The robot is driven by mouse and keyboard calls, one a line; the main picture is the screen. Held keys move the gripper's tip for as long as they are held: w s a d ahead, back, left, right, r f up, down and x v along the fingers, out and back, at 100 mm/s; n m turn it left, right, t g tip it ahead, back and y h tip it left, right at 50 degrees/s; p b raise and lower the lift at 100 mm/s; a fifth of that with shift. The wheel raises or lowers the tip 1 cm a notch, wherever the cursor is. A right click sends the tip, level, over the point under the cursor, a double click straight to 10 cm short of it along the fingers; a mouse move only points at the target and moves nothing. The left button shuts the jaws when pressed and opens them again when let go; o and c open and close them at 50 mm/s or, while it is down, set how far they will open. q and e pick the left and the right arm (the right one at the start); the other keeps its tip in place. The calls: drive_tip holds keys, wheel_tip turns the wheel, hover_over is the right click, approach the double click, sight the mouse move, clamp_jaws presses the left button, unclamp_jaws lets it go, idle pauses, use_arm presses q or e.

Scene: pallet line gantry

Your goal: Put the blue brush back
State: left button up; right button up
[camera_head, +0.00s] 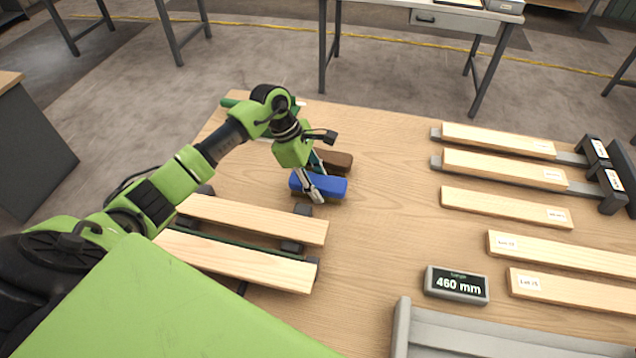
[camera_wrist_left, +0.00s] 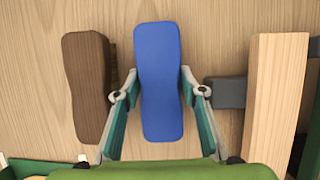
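The blue brush (camera_head: 318,185) is at the left middle of the wooden table, beside a brown brush (camera_head: 335,160). My left gripper (camera_head: 315,190) reaches down over the blue brush with one finger on its near side. In the left wrist view the blue brush (camera_wrist_left: 158,80) lies lengthwise between the two fingers (camera_wrist_left: 159,82). The fingertips meet its two long edges, so the gripper looks shut on it. The brown brush (camera_wrist_left: 88,90) is left of it there, apart. The brush's underside is hidden, and I cannot tell whether it is off the table. My right gripper is not in view.
Two wooden slats (camera_head: 255,217) lie on dark supports just in front of the brushes. Several labelled slats (camera_head: 505,205) lie on the right. A display reading 460 mm (camera_head: 457,285) and a grey channel (camera_head: 470,340) are nearer. The table (camera_head: 385,190) is clear in the middle.

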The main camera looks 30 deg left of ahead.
use_arm(q)
drive_tip(key=shift+o, duration=0.4)
drive_tip(key=shift+r, duration=0.15)
drive_tip(key=b+v, duration=0.2)
drive_tip(key=v, duration=1)
drive_tip(key=shift+b, duration=0.3)
